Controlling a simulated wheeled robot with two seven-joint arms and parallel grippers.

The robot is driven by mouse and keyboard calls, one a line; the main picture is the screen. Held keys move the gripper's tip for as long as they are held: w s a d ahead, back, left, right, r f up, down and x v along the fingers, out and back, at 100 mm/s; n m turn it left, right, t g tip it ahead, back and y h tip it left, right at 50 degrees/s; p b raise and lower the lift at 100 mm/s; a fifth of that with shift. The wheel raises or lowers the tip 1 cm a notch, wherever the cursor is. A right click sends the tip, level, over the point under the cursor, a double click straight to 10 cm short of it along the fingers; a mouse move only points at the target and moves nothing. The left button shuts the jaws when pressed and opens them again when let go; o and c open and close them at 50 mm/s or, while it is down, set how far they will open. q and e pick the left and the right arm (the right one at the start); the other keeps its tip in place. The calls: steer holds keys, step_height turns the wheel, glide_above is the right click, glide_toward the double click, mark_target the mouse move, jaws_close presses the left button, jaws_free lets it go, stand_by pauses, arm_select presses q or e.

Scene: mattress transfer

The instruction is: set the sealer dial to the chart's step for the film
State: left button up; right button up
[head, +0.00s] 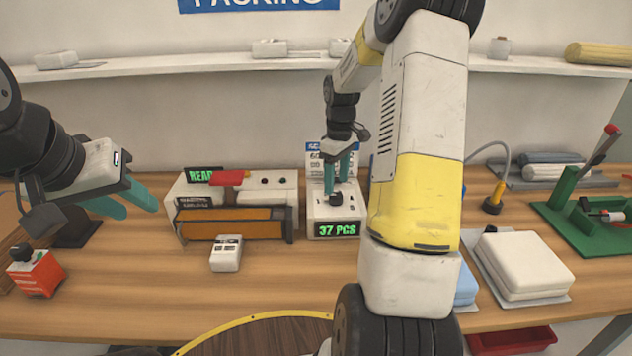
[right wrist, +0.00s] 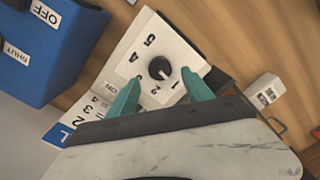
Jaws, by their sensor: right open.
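A white dial unit (head: 318,213) stands on the bench, its green display reading "37 PCS". Its black dial knob (right wrist: 160,68) is ringed by the numbers 1 to 5 in the right wrist view; its exact setting is unclear. My right gripper (head: 337,188) is over the unit. The right wrist view shows its teal fingertips (right wrist: 164,80) apart, one on each side of the knob, gripping nothing. A chart (right wrist: 88,108) beside the dial is only partly readable. The white sealer (head: 283,190), with an orange front bar and "READY" display, is to the left. My left gripper (head: 140,205) is open and empty.
A white switch box (head: 226,254) lies in front of the sealer. An orange-red box (head: 37,273) is at far left. White folded pads (head: 522,262) and a green fixture (head: 585,225) are on the right. A blue box (right wrist: 45,45) marked OFF and SHUT is near the dial.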

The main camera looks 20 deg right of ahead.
mark_target(336, 194)
steer(key=shift+s+f, duration=0.1)
steer(key=shift+f, duration=2.05)
jaws_close()
steer(key=shift+m, duration=0.3)
steer(key=m, duration=0.9)
steer(key=shift+m, duration=0.3)
